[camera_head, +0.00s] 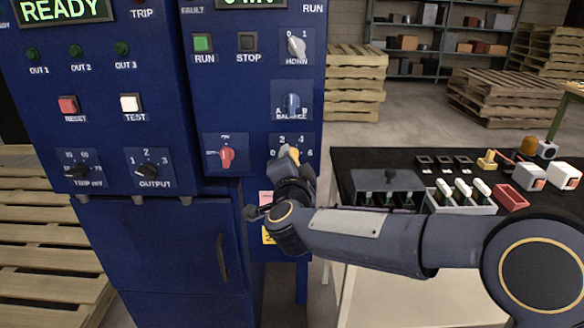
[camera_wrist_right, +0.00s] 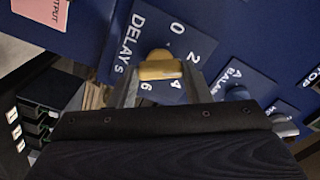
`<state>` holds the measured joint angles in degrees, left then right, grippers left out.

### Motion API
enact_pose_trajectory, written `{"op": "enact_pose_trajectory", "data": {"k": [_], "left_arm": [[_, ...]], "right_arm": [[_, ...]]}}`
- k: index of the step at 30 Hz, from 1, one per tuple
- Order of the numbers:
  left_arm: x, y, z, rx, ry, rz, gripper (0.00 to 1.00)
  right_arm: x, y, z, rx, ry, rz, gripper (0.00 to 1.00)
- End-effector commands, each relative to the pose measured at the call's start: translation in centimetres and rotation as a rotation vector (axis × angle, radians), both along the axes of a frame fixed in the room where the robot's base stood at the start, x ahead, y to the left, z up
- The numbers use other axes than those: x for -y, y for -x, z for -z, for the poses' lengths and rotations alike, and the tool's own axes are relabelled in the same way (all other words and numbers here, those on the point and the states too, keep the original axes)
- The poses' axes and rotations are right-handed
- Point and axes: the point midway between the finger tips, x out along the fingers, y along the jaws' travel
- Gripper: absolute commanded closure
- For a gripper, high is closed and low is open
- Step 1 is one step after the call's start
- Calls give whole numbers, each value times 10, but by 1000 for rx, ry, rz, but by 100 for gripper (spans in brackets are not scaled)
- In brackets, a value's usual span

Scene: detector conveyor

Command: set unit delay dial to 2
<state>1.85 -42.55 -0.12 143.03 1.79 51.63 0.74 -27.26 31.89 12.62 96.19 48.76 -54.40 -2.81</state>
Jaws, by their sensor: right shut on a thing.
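The delay dial is a yellow knob (camera_head: 294,154) on a blue plate at the lower right of the cabinet's right panel. In the right wrist view the knob (camera_wrist_right: 160,67) sits by the printed word DELAY and the marks 0, 2, 4 and 6. My right gripper (camera_head: 288,160) reaches it from below and is shut on it, one finger on each side. In the right wrist view the fingers (camera_wrist_right: 160,82) flank the yellow grip. I cannot tell which mark the knob points at. My left gripper is not in view.
Just above is the blue balance knob (camera_head: 291,105), with the grey horn knob (camera_head: 296,47) higher up. A red knob (camera_head: 227,156) is to the left. A black table (camera_head: 345,165) with a grey bin (camera_head: 385,185) and small parts stands at right, behind my arm.

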Motion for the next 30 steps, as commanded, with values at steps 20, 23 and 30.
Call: {"op": "enact_pose_trajectory", "data": {"k": [20,23,30], "left_arm": [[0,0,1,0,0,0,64],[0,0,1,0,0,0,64],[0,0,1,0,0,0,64]], "right_arm": [[0,0,0,-1,-14,1,35],[0,0,0,-1,-13,1,35],[0,5,0,-1,-13,-1,35]]}}
